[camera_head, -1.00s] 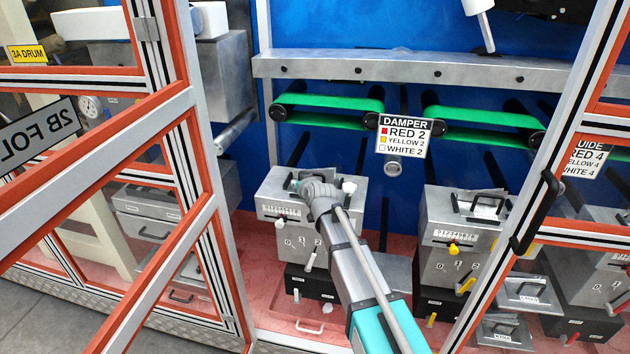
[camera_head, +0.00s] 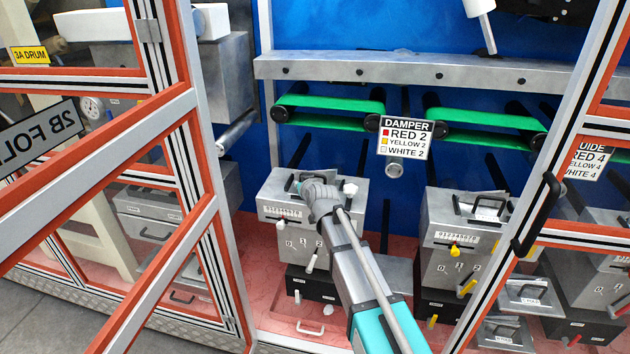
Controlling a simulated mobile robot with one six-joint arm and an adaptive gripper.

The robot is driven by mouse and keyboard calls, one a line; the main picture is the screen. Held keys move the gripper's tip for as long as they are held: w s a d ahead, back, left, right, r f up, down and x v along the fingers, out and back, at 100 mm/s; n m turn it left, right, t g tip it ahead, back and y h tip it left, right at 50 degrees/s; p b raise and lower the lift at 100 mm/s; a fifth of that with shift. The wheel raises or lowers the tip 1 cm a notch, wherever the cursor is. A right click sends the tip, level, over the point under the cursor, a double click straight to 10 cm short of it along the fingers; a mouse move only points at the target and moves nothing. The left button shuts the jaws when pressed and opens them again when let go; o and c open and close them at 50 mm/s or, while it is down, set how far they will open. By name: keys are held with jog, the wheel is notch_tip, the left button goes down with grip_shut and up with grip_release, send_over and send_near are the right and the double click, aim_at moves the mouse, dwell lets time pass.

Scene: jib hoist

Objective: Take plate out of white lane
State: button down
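Behind the open red-and-white framed door, a grey metal box (camera_head: 282,211) with a scale, the digits 0, 1, 2 and white knobs stands left of centre; I take it as the white lane. A second grey box (camera_head: 440,238) with yellow knobs stands to its right. My arm reaches in from the bottom, and my gripper (camera_head: 316,190) is at the top of the white-knobbed box, around its top handle area. The wrist hides the fingertips, so I cannot tell whether they touch or hold anything. I cannot make out a separate plate there.
Green belts (camera_head: 330,104) run below the rail. Door frames (camera_head: 205,150) flank the opening. A grey lid-like plate (camera_head: 533,295) lies low right.

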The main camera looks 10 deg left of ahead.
jog(key=shift+r, duration=0.2)
jog(key=shift+r+p, duration=0.95)
jog(key=shift+p, duration=0.15)
jog(key=s+d+r+p, duration=0.6)
jog(key=s+r+p, duration=0.4)
jog(key=s, duration=0.2)
jog(key=shift+s+r+p, duration=0.35)
jog(key=shift+r+p, duration=0.05)
jog(key=shift+f, duration=0.1)
